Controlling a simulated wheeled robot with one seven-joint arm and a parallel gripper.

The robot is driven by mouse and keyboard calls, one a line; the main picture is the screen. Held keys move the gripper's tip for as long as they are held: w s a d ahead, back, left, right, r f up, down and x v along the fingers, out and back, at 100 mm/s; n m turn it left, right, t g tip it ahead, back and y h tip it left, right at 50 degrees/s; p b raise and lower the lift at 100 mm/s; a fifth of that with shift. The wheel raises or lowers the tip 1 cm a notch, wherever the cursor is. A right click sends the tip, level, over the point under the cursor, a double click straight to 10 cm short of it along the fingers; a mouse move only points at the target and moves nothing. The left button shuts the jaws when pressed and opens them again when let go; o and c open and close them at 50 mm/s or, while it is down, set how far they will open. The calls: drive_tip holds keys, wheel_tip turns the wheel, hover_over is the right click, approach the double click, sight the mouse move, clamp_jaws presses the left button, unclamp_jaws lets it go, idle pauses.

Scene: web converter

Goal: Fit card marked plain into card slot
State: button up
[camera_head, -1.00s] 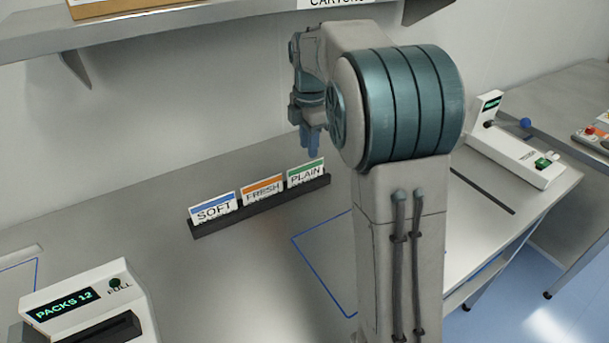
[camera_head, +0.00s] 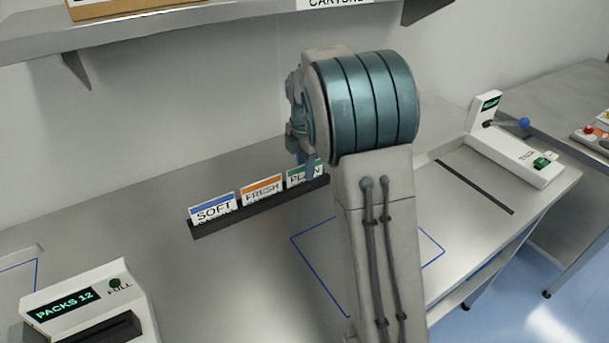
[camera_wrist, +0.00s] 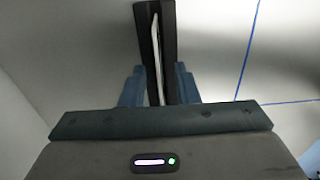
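The card marked PLAIN (camera_head: 296,178), white with a green top band, stands upright at the right end of a dark card rack (camera_head: 250,211). My gripper (camera_head: 311,167) is at this card, and a finger covers part of its lettering. In the wrist view my gripper (camera_wrist: 159,88) is open, with one finger on each side of the thin white card (camera_wrist: 155,50) seen edge-on in the dark rack (camera_wrist: 169,30). I cannot tell if the fingers touch it. A dark slot-like opening shows on the PACKS 12 unit (camera_head: 75,300) at lower left; no slot is labelled as the card slot.
Cards marked FRESH (camera_head: 262,189) and SOFT (camera_head: 213,211) stand left of PLAIN in the rack. A shelf (camera_head: 200,40) hangs above. A white device with a blue-knobbed lever (camera_head: 510,150) stands at right. The blue-outlined bench area (camera_head: 325,250) looks clear, partly hidden by my arm.

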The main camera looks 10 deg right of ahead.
clamp_jaws()
drive_tip(key=shift+r, duration=0.15)
